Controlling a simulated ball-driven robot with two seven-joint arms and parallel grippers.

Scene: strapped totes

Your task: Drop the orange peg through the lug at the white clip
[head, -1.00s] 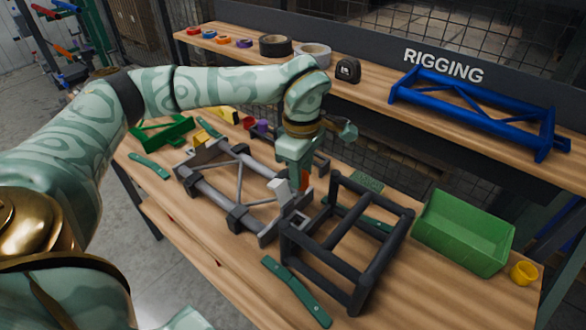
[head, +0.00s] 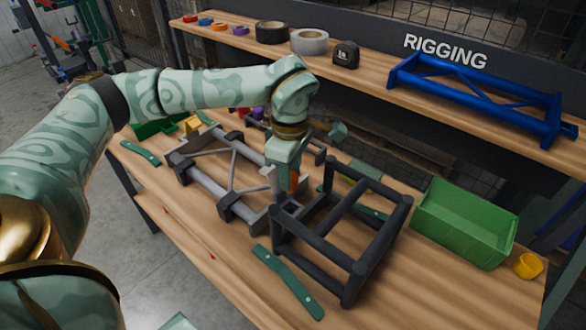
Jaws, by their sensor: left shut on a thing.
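My left gripper (head: 286,188) points down over the near right end of a grey tubular frame (head: 208,181). It is shut on the orange peg (head: 294,183), of which only a short strip shows beside the fingers. A light grey-white piece (head: 268,178), which may be the white clip, stands at that end of the frame, just left of the fingers. The lug is hidden behind the gripper and the dark frame, so I cannot tell whether the peg's lower end is in it. My right gripper is not in view.
A dark tubular frame (head: 329,247) stands close on the right of the gripper. A green bin (head: 462,232) and a yellow cup (head: 528,266) are farther right. Green straps (head: 288,281) lie on the bench. The shelf behind holds tape rolls (head: 309,41) and a blue frame (head: 478,92).

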